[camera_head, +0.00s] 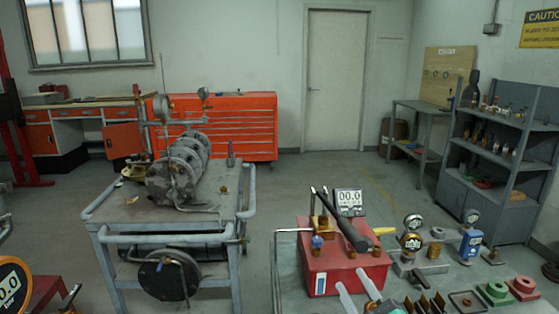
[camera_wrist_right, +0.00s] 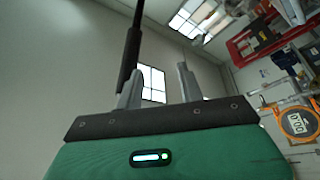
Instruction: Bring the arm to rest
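My right gripper (camera_head: 358,286) shows as two pale grey fingers at the bottom of the head view, in front of the red box (camera_head: 345,268). In the right wrist view its fingers (camera_wrist_right: 158,78) stand apart with nothing between them. A black-gripped rod (camera_wrist_right: 131,45) rises behind the left finger there; I cannot tell whether they touch. In the head view a black bar (camera_head: 343,222) slants above the red box. The grey flanged valve assembly (camera_head: 172,172) sits on the metal cart (camera_head: 100,228), left of my right gripper. My left gripper is not in view.
A bench area at lower right holds gauges (camera_head: 411,240), a blue device (camera_head: 470,243) and green blocks (camera_head: 492,291). Grey shelves (camera_head: 500,185) stand at the right, a red drawer cabinet (camera_head: 240,125) behind. The floor (camera_head: 315,172) towards the door is clear.

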